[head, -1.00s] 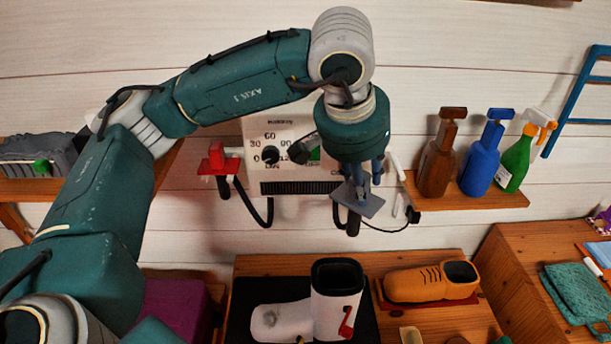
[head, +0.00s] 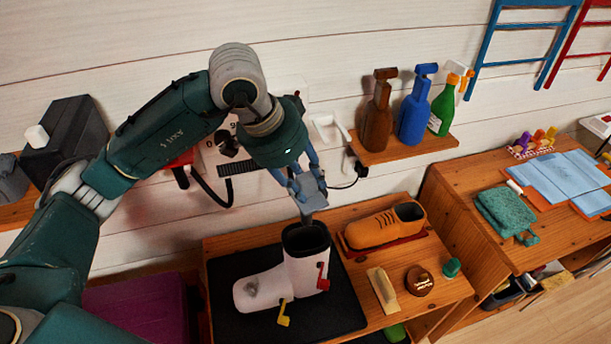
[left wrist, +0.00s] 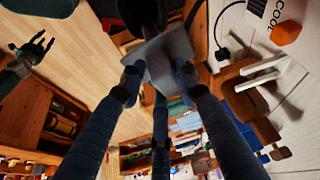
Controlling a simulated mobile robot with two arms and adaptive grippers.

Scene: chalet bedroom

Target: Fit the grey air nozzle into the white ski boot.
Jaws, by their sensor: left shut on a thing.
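The white ski boot (head: 268,285) stands on a black mat (head: 340,312) on the wooden bench, its dark open top facing up. My left gripper (head: 303,180) is shut on the grey air nozzle (head: 309,194) and holds it just above the boot's opening. The nozzle's lower end points down at the opening; whether it is inside the rim I cannot tell. In the left wrist view the nozzle's grey plate (left wrist: 168,58) sits between the blue fingers. My right gripper (left wrist: 35,52) shows small at the left of that view, its dark fingers spread and empty.
An orange shoe (head: 385,227) sits right of the boot, with a brush (head: 382,290) and a round brown tin (head: 419,281) in front. Spray bottles stand on a wall shelf (head: 405,147). The dryer unit (head: 215,155) is behind my left arm.

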